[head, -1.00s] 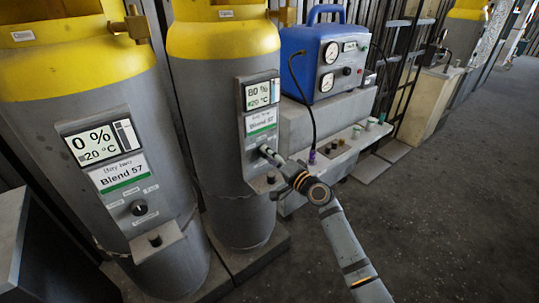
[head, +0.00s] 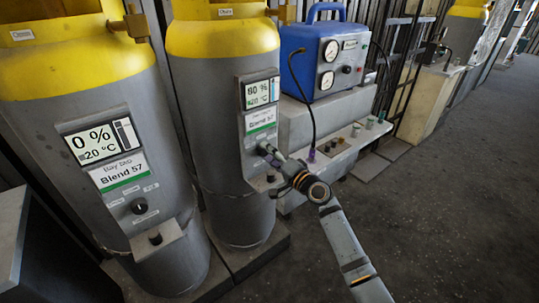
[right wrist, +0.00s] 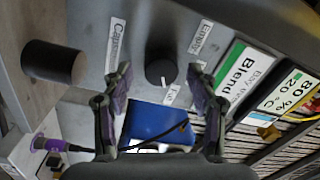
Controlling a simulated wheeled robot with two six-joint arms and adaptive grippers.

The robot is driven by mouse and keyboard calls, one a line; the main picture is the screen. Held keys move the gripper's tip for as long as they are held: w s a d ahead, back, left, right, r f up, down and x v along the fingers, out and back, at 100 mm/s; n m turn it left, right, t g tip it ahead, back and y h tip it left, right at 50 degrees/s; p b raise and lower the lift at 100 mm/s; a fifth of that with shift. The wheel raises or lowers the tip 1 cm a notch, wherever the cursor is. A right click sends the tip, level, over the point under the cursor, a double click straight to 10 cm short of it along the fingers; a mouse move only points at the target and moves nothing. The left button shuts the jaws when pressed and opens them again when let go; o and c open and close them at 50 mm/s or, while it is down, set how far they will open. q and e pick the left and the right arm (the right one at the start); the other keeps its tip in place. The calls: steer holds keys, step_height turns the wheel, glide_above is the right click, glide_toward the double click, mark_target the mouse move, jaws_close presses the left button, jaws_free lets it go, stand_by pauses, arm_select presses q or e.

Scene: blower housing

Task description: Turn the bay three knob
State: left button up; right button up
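The bay three knob (right wrist: 160,72) is a small round black knob with a white mark, on the grey panel of the tank (head: 222,120) reading 80 %. In the right wrist view, its mark points down and right toward a small label. My right gripper (right wrist: 161,80) is open, one finger on each side of the knob, with visible gaps. My left gripper is not in view.
A larger black cylinder (right wrist: 53,62) sticks out beside the knob. The neighbouring tank (head: 85,150), reading 0 %, has its own black knob (head: 139,206). A blue gauge box (head: 325,62) stands on a grey plinth (head: 300,125) to the right.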

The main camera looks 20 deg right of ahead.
steer(key=shift+s+d+f, duration=0.1)
steer(key=shift+s+d, duration=0.05)
steer(key=shift+s, duration=0.2)
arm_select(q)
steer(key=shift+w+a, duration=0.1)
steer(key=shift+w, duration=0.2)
arm_select(e)
steer(key=v, duration=1.1)
steer(key=shift+s, duration=0.1)
